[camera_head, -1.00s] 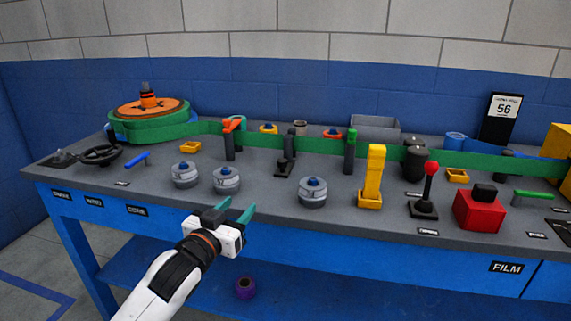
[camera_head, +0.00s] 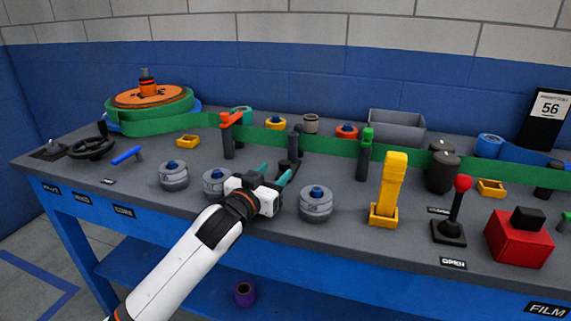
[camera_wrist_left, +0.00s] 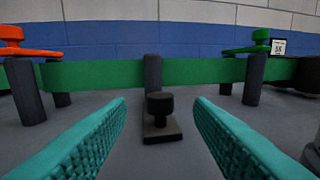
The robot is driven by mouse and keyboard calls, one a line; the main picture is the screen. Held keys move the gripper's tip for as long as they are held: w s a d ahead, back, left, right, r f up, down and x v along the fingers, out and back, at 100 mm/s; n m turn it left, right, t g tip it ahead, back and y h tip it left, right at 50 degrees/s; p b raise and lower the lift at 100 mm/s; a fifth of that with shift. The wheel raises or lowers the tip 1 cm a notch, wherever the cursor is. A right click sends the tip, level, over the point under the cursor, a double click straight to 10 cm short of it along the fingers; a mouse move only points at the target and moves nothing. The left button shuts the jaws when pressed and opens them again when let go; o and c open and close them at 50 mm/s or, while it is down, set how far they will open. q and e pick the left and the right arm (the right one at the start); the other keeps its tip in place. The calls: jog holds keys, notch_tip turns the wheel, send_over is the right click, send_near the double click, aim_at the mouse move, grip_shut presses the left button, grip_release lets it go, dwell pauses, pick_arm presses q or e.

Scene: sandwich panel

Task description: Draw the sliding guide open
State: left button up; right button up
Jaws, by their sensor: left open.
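A small dark slider with a round knob on a flat base, which looks like the sliding guide (camera_wrist_left: 159,128), stands straight ahead in the left wrist view, in front of a grey post (camera_wrist_left: 152,75). In the head view it is mostly hidden behind my left gripper (camera_head: 275,173). The left gripper's teal fingers are spread and empty. They point at the knob from the front, one on each side of it in the wrist view, with the knob apparently still beyond the tips. My right gripper does not show.
A green band (camera_head: 335,147) runs along posts behind the slider. Grey round knobs (camera_head: 316,203) and (camera_head: 173,175) stand near the bench's front edge, one partly behind my gripper. A yellow lever (camera_head: 390,185), red-topped joystick (camera_head: 455,205) and red box (camera_head: 520,240) stand right.

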aim_at(282, 166)
pick_arm(q)
jog(key=shift+b+x, duration=0.3)
jog(key=shift+x, duration=2.8)
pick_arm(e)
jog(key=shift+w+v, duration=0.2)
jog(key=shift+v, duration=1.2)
pick_arm(q)
grip_shut()
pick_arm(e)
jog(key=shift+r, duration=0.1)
